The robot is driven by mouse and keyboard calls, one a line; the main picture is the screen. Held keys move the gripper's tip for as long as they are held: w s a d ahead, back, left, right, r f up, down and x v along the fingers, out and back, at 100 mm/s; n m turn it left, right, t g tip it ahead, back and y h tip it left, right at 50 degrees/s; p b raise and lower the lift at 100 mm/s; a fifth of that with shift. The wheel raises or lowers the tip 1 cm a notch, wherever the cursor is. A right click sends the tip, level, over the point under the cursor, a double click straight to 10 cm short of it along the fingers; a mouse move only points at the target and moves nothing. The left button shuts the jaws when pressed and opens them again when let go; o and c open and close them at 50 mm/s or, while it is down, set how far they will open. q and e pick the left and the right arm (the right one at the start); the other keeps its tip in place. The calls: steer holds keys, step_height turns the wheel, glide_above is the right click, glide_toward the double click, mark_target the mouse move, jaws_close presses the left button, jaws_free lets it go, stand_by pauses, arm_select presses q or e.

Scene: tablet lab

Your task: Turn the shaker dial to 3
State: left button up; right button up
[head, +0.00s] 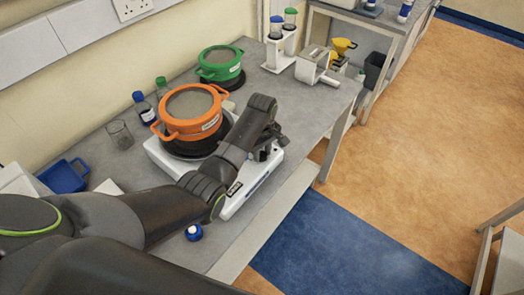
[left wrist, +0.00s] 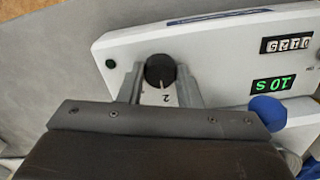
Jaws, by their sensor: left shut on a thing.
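The white shaker (head: 236,203) stands on the grey bench with an orange pot (head: 189,120) on its round black top. In the left wrist view the shaker's front panel (left wrist: 215,55) appears turned around, with a black dial (left wrist: 160,72) bearing a pale pointer line. The line points toward a printed 2 beside the dial; other dial marks are hidden. My left gripper (head: 264,148) is at the panel. Its two fingers are shut on the dial, one on each side. A green display (left wrist: 272,85) reads 10 S upside down. My right gripper is not seen.
A green pot (head: 220,66) stands behind the orange one. Bottles (head: 144,108), a glass beaker (head: 120,134) and a blue tray (head: 64,176) are at the left. A blue-capped item (head: 194,232) is near the front edge.

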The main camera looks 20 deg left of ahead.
arm_select(q)
steer(key=shift+m, duration=0.3)
steer(key=m, duration=1.1)
steer(key=shift+m, duration=0.3)
stand_by(0.5)
steer(key=o, duration=1)
steer(key=shift+w, duration=0.1)
